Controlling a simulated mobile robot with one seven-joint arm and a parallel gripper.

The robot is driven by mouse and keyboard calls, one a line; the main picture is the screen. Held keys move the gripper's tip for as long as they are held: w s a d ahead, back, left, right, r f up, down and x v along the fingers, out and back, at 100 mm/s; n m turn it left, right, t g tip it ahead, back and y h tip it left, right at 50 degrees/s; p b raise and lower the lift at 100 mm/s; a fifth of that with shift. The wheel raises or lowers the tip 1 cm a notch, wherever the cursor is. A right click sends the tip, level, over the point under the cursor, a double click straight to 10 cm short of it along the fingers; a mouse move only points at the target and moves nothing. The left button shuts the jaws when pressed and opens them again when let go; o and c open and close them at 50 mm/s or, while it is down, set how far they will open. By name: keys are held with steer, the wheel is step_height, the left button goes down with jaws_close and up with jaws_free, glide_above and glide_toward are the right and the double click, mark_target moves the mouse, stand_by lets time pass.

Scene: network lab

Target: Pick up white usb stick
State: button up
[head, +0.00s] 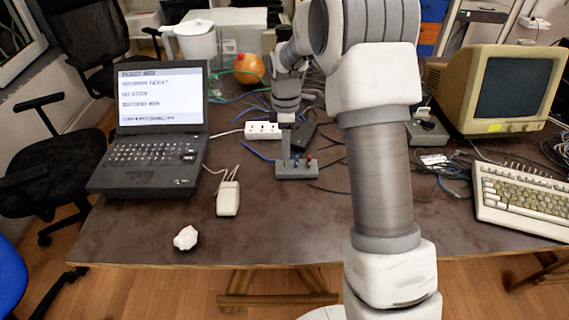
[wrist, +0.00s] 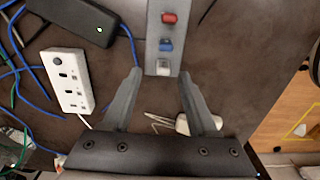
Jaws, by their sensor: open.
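The white usb stick (wrist: 163,68) stands in a grey holder (wrist: 153,42), in line with a blue stick (wrist: 165,45) and a red stick (wrist: 169,18). My gripper (wrist: 160,74) is open and empty in the wrist view. Its two fingers appear on either side of the white stick's end of the holder; I cannot tell the height gap. In the head view the holder (head: 297,171) lies on the table below my gripper, with the blue and red sticks showing. The white stick is not clear there, behind or beside a finger.
A white power strip (head: 263,130) and a black adapter (wrist: 75,18) lie close by, with blue cables around. A monitor (head: 495,90) and keyboard (head: 525,200) are right.

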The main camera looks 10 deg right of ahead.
mark_target(284, 163)
steer(key=f, duration=0.1)
steer(key=f+b, duration=0.1)
steer(key=f, duration=0.2)
steer(key=shift+s+a+f, duration=0.2)
steer(key=shift+a+f, duration=0.05)
steer(key=shift+f, duration=0.1)
jaws_close()
